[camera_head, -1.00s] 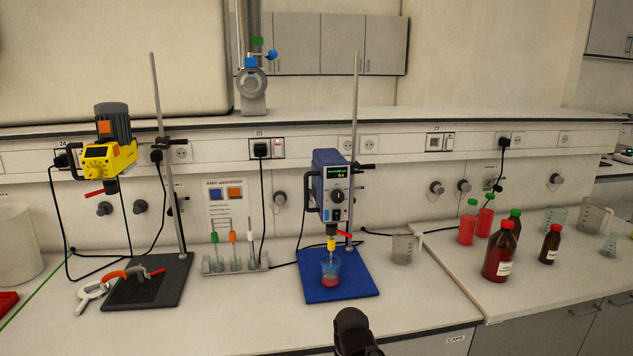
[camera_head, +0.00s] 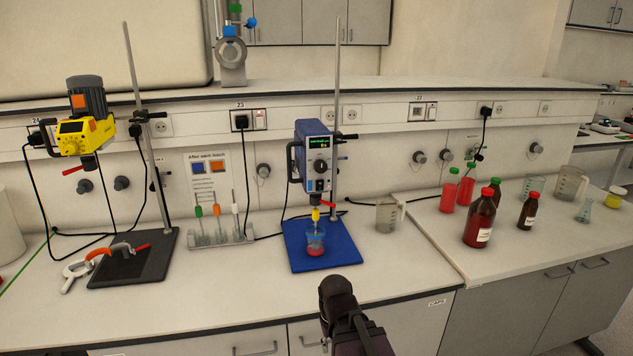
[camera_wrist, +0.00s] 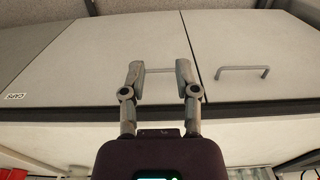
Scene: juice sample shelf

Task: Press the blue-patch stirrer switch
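A blue stirrer (camera_head: 316,158) with a lit green display and a round knob is clamped to a stand on a blue base (camera_head: 344,257). A cup with red liquid (camera_head: 315,243) sits under its shaft. A separate blue patch cannot be made out on its body. A yellow stirrer (camera_head: 86,134) with an orange patch (camera_head: 79,101) stands at the left over a black base. My gripper shows in the wrist view (camera_wrist: 160,72), fingers apart and empty, facing cabinet doors. The head view shows my arm's dark end in front of the bench, below and apart from the blue stirrer.
A beaker (camera_head: 387,215) stands right of the blue base. Red-capped bottles (camera_head: 481,218) stand farther right. A red-marked wall switch (camera_head: 260,114) sits above.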

